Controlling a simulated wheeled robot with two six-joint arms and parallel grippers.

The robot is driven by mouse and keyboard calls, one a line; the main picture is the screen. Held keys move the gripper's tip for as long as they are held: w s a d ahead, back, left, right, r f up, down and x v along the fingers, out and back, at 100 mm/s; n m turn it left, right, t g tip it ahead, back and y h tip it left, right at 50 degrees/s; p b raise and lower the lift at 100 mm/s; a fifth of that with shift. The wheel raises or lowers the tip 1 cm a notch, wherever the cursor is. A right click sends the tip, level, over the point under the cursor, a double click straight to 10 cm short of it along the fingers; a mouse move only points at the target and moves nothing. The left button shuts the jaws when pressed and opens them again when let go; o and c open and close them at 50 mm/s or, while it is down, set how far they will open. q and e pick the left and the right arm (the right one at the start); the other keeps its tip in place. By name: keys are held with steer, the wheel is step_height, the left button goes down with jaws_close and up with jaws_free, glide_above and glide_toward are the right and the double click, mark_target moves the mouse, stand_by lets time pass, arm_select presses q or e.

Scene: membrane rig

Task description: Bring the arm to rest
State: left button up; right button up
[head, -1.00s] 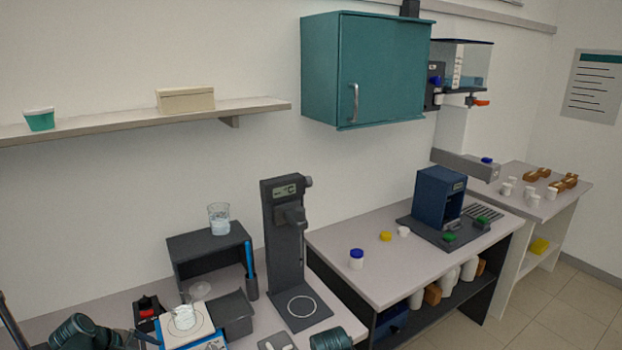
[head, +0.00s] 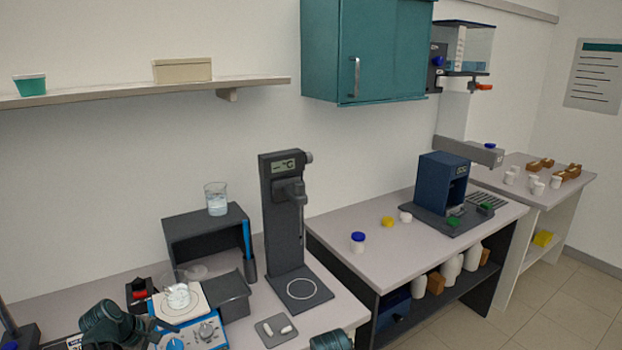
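My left gripper (head: 163,326) shows at the bottom left, by the front of the blue stirrer hotplate (head: 208,333). It is small and dark, and I cannot tell whether its fingers are open or shut. Nothing is clearly held in it. A glass beaker (head: 178,297) stands on the hotplate's white top, just beyond the gripper. Only a dark green piece of my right arm (head: 331,341) shows at the bottom edge; its gripper is out of view.
A dark stand with a display (head: 283,220) rises right of the hotplate. A beaker of liquid (head: 216,199) stands on a dark riser (head: 190,228). A small tray (head: 277,331) with white pieces lies in front. The right bench (head: 335,241) holds a blue device (head: 441,183) and several jars.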

arm_select(q)
steer(key=shift+b+x, duration=0.4)
steer(key=shift+x, duration=0.45)
steer(key=shift+w+f, duration=0.15)
steer(key=shift+w+r+m+g+p, duration=0.15)
steer(key=shift+r+m+g+p, duration=0.25)
steer(key=shift+m+p, duration=0.35)
steer(key=shift+m+g, duration=0.4)
steer(key=shift+m, duration=0.15)
steer(key=shift+w+d+m+g+y+p, duration=0.1)
steer(key=shift+m+g+y+p, duration=0.55)
steer(key=shift+m, duration=0.55)
steer(key=m+g+y, duration=0.1)
steer(key=m, duration=0.1)
steer(key=shift+d+f+m+g, duration=0.1)
steer(key=shift+m+g, duration=0.15)
steer(key=shift+m, duration=0.05)
arm_select(e)
steer(key=shift+r, duration=0.85)
arm_select(q)
steer(key=shift+f, duration=0.1)
